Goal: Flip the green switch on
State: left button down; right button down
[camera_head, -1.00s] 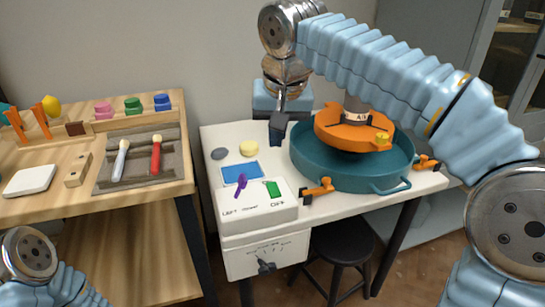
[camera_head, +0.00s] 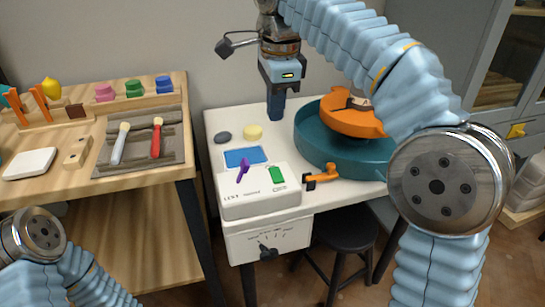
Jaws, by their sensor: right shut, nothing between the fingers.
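The green switch (camera_head: 277,174) is a small block on the top right of the white control box (camera_head: 238,211). A purple lever switch (camera_head: 243,169) stands to its left and leans. The lettering below the switches is too small to read surely. My right gripper (camera_head: 276,116) points down with its dark fingers shut and empty. In the picture it is above and behind the green switch, apart from it, over the far part of the white table (camera_head: 222,122). My left gripper is out of view; only part of my left arm shows at lower left.
A teal basin (camera_head: 325,150) with an orange wheel part (camera_head: 350,118) stands right of the box, an orange clamp (camera_head: 322,176) at its front. A grey pebble (camera_head: 223,137), a yellow sponge (camera_head: 252,132) and a blue pad (camera_head: 245,156) lie behind the box. A wooden bench (camera_head: 150,183) stands left.

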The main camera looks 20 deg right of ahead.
jog(key=b, duration=0.3)
send_near(272, 168)
jog(key=f, duration=0.2)
jog(key=w+f, duration=0.1)
jog(key=f, duration=0.2)
jog(key=shift+w+f, duration=0.1)
jog(key=shift+f, duration=0.05)
jog(key=shift+w+f, duration=0.15)
jog(key=shift+f, duration=0.6)
jog(key=shift+w+f, duration=0.15)
jog(key=shift+f, duration=0.15)
jog(key=shift+s+r, duration=0.3)
jog(key=shift+s, duration=0.45)
